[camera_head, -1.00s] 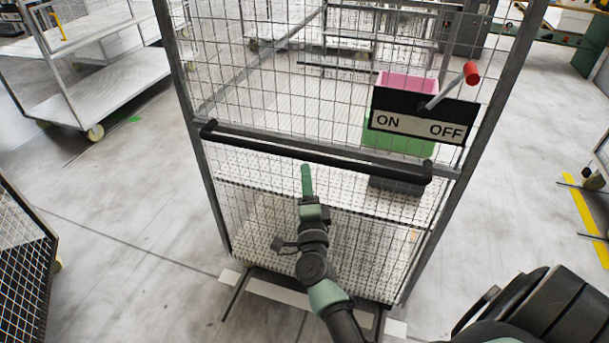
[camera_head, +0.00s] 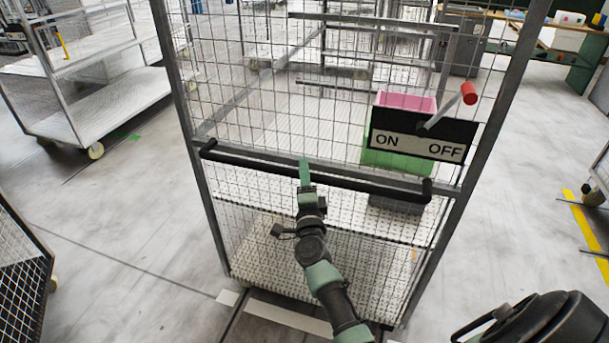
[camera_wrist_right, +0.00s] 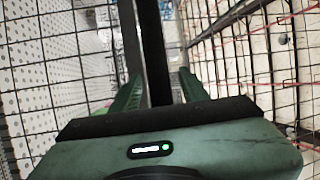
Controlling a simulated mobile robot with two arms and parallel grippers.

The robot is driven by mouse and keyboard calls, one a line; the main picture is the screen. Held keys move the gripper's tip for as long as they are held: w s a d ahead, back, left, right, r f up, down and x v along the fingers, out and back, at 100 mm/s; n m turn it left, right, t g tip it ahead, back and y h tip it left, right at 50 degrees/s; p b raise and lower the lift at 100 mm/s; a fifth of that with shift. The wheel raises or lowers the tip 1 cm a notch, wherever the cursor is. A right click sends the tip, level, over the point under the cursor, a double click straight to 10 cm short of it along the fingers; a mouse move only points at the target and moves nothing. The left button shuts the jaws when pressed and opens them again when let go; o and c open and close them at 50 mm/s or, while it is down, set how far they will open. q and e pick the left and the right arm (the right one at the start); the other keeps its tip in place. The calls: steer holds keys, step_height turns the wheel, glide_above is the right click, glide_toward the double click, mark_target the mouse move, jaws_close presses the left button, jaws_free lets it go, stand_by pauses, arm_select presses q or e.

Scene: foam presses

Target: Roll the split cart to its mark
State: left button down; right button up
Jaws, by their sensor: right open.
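The mesh cart (camera_head: 208,215) stands upright in front of me, with white perforated shelves and a black push handle (camera_head: 250,157) across its near side. My right gripper (camera_head: 305,172) is at the handle, left of its middle. In the right wrist view the open fingers (camera_wrist_right: 158,92) lie on either side of the black handle bar (camera_wrist_right: 152,40), with gaps visible. A sign reading ON and OFF (camera_head: 400,146) hangs on the mesh; its red-knobbed lever (camera_head: 468,93) tilts up and right, over the OFF side. White floor strips (camera_head: 285,315) lie at the cart's near base. My left gripper is out of view.
A pink bin (camera_head: 407,101) and a green bin (camera_head: 385,158) are behind the sign. A shelf cart (camera_head: 100,105) stands at the left and a dark mesh cage (camera_head: 22,285) at the near left. Grey floor beside the cart is clear; yellow tape (camera_head: 590,238) lies at the right.

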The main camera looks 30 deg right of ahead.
jaws_close()
steer(key=shift+a+f, duration=0.1)
stand_by(1.2)
